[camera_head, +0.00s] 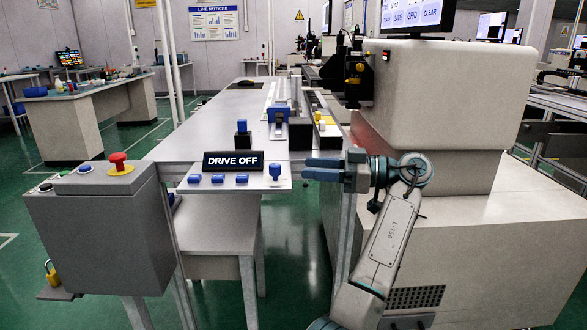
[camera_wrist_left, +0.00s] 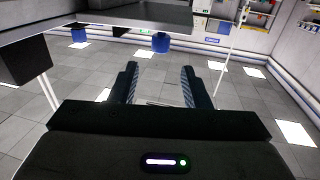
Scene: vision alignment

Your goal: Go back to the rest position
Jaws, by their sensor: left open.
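My left gripper (camera_head: 322,168) is in the head view just right of the near table corner, its fingers pointing left toward a blue knob (camera_head: 275,171). The fingers are apart with nothing between them. In the left wrist view the two dark fingers (camera_wrist_left: 159,85) stand open, with floor visible between them. A blue piece (camera_wrist_left: 161,42) appears beyond the fingertips there, apart from them. My right gripper is not in view.
A black "DRIVE OFF" sign (camera_head: 233,161) and several blue buttons sit on the table's front edge. A grey box with a red emergency button (camera_head: 119,163) stands at left. A large beige machine (camera_head: 460,90) stands close at right.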

